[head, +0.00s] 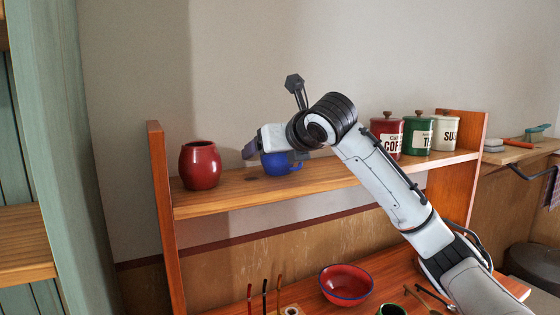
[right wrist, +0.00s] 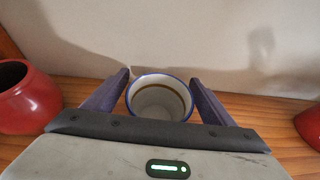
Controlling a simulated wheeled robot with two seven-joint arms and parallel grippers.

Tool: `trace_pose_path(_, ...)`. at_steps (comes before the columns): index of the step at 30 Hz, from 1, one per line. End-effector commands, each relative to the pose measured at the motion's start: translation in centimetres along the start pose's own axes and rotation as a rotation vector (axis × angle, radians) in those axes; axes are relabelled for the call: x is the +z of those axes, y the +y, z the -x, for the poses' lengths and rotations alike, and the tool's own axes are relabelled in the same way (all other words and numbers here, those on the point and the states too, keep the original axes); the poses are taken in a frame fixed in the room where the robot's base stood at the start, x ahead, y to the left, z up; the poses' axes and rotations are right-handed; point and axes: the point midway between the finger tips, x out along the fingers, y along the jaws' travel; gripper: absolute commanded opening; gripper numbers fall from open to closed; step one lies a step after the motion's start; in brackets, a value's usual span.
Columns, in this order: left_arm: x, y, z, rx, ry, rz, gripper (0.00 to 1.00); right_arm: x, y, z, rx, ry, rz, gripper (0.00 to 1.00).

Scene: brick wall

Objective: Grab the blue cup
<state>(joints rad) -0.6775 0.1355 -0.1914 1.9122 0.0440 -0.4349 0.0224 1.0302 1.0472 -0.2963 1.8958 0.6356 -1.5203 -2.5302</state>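The blue cup (head: 281,164) stands upright on the wooden shelf, partly hidden behind my right gripper in the head view. In the right wrist view I look down into the cup (right wrist: 159,98), which has a blue rim and a pale inside with a brown line. My right gripper (head: 250,152) is open at the cup. In the right wrist view its two fingers (right wrist: 160,88) stand on either side of the cup, with small gaps between them and the rim. My left gripper is not in view.
A red pot (head: 200,166) stands left of the cup on the shelf (head: 330,175). Red, green and white canisters (head: 386,136) stand to the right. A wall is close behind. Below is a red bowl (head: 346,284) on a lower surface.

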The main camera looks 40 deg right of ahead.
Motion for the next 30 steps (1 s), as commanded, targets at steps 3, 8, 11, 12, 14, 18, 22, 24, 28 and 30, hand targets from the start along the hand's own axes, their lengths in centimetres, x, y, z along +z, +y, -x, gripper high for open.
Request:
trace_pose_path(3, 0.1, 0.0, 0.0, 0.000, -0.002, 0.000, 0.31, 0.0, 0.0, 0.0, 0.000, 0.000, 0.000, 0.57)
trace_pose_path(8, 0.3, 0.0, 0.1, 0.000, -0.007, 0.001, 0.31, 0.1, 0.0, 0.1, 0.000, -0.002, 0.000, 0.33)
trace_pose_path(11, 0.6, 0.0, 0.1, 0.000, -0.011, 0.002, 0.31, 0.1, 0.0, 0.1, 0.000, -0.002, -0.001, 0.33)
trace_pose_path(12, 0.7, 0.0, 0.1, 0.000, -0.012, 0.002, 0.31, 0.1, 0.0, 0.1, 0.000, -0.002, -0.001, 0.33)
trace_pose_path(14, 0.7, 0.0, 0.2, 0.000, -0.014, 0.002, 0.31, 0.1, 0.0, 0.1, 0.000, -0.002, -0.001, 0.33)
trace_pose_path(18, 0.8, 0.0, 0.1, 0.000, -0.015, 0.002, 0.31, 0.3, 0.0, 0.4, 0.000, -0.004, -0.001, 0.33)
trace_pose_path(22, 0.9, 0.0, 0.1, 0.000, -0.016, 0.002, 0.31, 1.1, -0.1, 1.0, -0.001, -0.005, -0.002, 0.33)
trace_pose_path(24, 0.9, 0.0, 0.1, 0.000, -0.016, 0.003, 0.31, 1.9, 0.0, 1.3, 0.001, -0.006, -0.004, 0.33)
trace_pose_path(28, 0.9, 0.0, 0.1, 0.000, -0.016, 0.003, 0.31, 3.6, 0.0, 2.0, 0.002, -0.006, -0.004, 0.33)
trace_pose_path(30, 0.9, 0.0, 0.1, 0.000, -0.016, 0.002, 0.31, 4.5, 0.0, 2.4, 0.002, -0.006, -0.005, 0.33)
